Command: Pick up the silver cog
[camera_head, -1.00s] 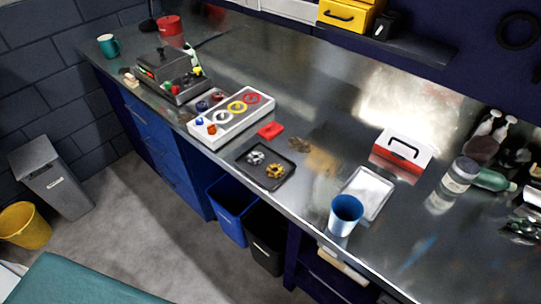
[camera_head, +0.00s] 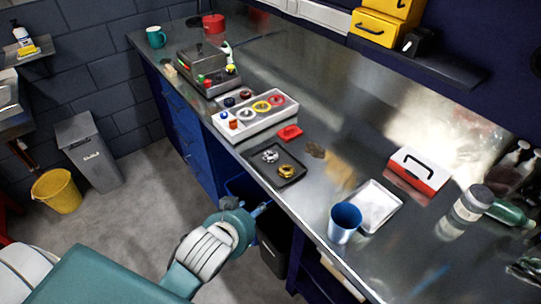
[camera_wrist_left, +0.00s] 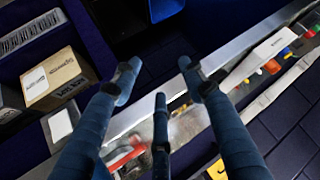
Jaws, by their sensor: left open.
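The silver cog (camera_head: 270,156) lies in the black tray (camera_head: 292,182) near the front edge of the metal bench. A gold cog (camera_head: 287,171) lies beside it in the same tray, nearer the front right. My left gripper (camera_head: 262,209) is in front of the bench edge, apart from the tray and empty. In the wrist view its blue fingers (camera_wrist_left: 158,80) are spread open with nothing between them. I cannot make out the silver cog in the wrist view. My right gripper is out of view.
A white organiser (camera_head: 257,128) with coloured rings stands left of the tray, with a red piece (camera_head: 290,132) behind the tray. A blue cup (camera_head: 344,223) and a silver tray (camera_head: 386,205) stand to the right. The bench edge lies between my left gripper and the cogs.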

